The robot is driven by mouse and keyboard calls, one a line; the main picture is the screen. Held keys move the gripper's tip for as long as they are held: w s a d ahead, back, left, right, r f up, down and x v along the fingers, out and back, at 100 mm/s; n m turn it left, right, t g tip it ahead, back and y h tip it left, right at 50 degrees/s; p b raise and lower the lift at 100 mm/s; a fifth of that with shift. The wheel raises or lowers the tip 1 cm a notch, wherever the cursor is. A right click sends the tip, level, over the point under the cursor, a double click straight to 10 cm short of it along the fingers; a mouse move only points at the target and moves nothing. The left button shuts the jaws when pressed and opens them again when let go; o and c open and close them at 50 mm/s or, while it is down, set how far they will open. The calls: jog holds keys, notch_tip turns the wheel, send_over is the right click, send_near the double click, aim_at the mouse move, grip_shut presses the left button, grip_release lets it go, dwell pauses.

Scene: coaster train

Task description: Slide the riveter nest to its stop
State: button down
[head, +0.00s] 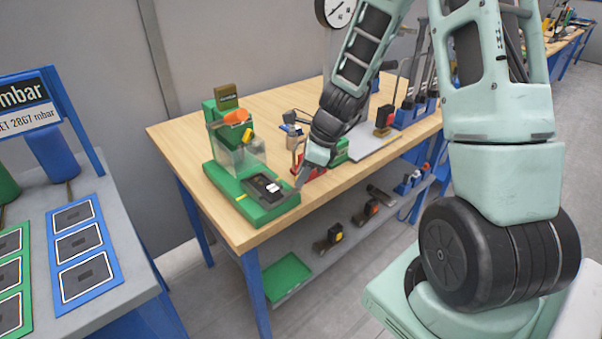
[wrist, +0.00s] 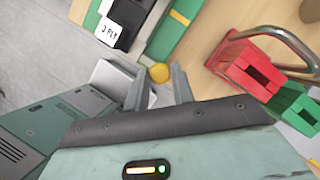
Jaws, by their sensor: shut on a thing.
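The green riveter (head: 226,135) stands on the near left corner of the wooden bench, with an orange part on top and a clear guard in front. Its dark nest (head: 262,184) lies on the green base, clear of the guard on the near side. A round yellow knob (wrist: 159,73) sits at the fingertips of my gripper (wrist: 158,82), beside the nest. My gripper is shut on this knob. In the head view my gripper (head: 301,178) is at the right side of the nest; the knob is hidden there.
A red and green fixture with a metal handle (wrist: 250,70) stands close to the right of my gripper. A grey plate (head: 372,142) and blue tool holders (head: 415,108) are further along the bench. A green tray (head: 286,277) lies on the lower shelf.

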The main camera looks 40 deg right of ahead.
jog(key=c, duration=1.2)
grip_release()
jog(key=shift+s, duration=0.3)
jog(key=p+v, duration=0.2)
jog(key=v, duration=1.5)
jog(key=shift+w+r, duration=0.1)
jog(key=shift+r, duration=0.15)
